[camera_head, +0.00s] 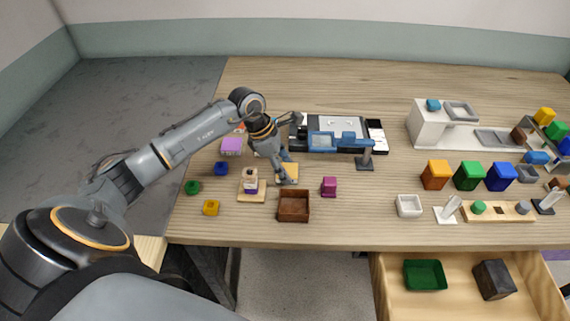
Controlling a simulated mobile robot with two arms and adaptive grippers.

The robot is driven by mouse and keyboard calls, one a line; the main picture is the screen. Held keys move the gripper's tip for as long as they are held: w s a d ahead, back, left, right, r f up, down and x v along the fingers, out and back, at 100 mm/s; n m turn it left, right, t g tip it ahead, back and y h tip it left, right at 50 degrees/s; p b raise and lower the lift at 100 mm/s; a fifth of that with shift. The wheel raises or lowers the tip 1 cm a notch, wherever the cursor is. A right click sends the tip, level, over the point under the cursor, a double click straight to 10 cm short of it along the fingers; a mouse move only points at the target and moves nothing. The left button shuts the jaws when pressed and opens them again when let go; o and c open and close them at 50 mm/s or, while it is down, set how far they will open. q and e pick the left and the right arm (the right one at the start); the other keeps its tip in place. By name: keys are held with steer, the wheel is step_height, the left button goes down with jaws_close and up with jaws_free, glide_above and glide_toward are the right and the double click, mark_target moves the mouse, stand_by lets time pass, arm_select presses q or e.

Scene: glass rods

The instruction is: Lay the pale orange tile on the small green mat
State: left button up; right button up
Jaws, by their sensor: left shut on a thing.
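The pale orange tile (291,169) is at the left-middle of the table, behind the brown open box. My left gripper (287,181) reaches down over it and is shut on it, covering part of it. I cannot tell whether the tile touches the table. I cannot make out a small green mat; my arm and gripper hide part of the table. My right gripper is not in view.
The brown box (294,206) stands just in front of the gripper, a magenta block (329,186) to the right. A wooden stand (251,195) with stacked pieces is at the left. A blue device (336,140) stands behind right. An open drawer holds a green tray (424,274).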

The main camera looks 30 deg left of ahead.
arm_select(q)
steer(key=shift+f, duration=0.15)
steer(key=o, duration=1.2)
steer(key=shift+o, duration=1)
steer(key=shift+r, duration=0.25)
steer(key=shift+a+r, duration=0.2)
steer(key=shift+r, duration=0.05)
steer(key=b+v, duration=0.2)
steer(key=v, duration=0.9)
steer(key=shift+r+b, duration=0.2)
steer(key=shift+b, duration=0.2)
steer(key=shift+s+d, duration=0.1)
